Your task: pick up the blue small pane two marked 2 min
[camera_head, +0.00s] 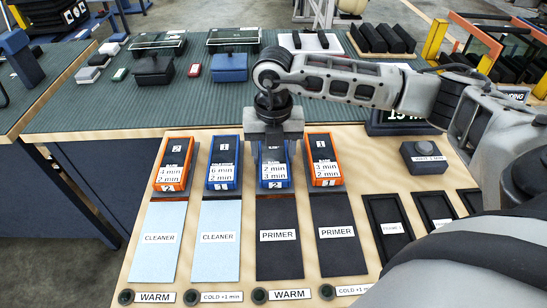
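Four small trays with white time labels stand in a row: orange (171,173), blue (223,173), blue (274,181) and orange (323,173). The third, blue one reads 2 min and 3 min, with a 2 on its front. My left gripper is out of view.
Light blue CLEANER pads (158,258) and dark PRIMER pads (280,260) lie in front of the trays. Dark frames (388,215) and a grey button box (424,157) are at right. Behind, a green ribbed mat (150,105) holds dark blocks and panes.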

